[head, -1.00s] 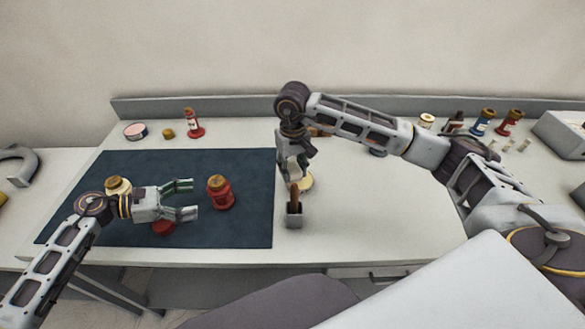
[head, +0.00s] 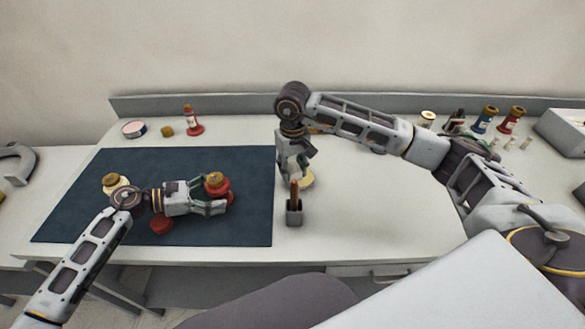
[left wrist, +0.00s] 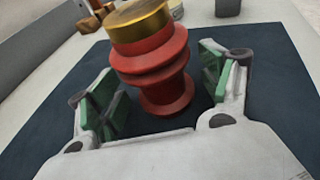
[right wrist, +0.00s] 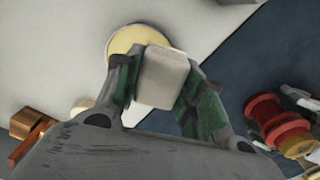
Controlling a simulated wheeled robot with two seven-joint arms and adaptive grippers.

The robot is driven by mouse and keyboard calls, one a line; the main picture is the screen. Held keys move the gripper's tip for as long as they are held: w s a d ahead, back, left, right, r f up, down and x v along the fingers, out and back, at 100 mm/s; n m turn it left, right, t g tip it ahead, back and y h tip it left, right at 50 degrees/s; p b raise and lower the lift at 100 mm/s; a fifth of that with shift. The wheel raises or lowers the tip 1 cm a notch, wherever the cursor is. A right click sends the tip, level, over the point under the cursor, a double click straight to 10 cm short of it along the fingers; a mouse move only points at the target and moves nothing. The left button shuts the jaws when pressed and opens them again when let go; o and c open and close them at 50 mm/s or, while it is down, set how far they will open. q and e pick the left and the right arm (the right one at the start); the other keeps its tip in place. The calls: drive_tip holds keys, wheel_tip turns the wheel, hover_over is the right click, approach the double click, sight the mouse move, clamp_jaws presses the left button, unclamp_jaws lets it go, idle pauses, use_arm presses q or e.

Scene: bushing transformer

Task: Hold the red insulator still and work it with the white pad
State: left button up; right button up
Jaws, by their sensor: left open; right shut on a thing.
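The red insulator (head: 218,188) with a brass cap stands upright on the dark mat, and it fills the middle of the left wrist view (left wrist: 155,65). My left gripper (head: 222,193) is open with its fingers on either side of the insulator. In the left wrist view a gap shows between the green finger pads (left wrist: 160,85) and the red ribs. My right gripper (right wrist: 160,85) is shut on the white pad (right wrist: 165,75), a pale block, above the bare table right of the mat. In the head view the right fingers are partly hidden by the arm.
A pale yellow round dish (right wrist: 125,40) lies under the right gripper. A small grey holder (head: 294,214) with a brown handle stands by the mat's right edge. Another red part (head: 161,224) and a brass-topped one (head: 114,183) are near my left arm. Bottles (head: 484,119) stand at the back right.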

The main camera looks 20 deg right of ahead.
use_arm(q)
drive_tip(key=shift+d, duration=0.15)
drive_tip(key=shift+c, duration=0.4)
drive_tip(key=c, duration=0.6)
drive_tip(key=shift+c, duration=0.2)
use_arm(e)
drive_tip(key=shift+a, duration=0.1)
idle(0.3)
drive_tip(key=shift+w+a+r, duration=0.2)
drive_tip(key=shift+a+r, duration=0.1)
drive_tip(key=shift+a, duration=0.15)
drive_tip(key=w+a+r+m, duration=0.1)
drive_tip(key=a+r+m, duration=0.3)
drive_tip(key=a, duration=0.5)
drive_tip(key=a+r+m, duration=0.5)
drive_tip(key=a+r, duration=0.4)
drive_tip(key=shift+w, duration=0.35)
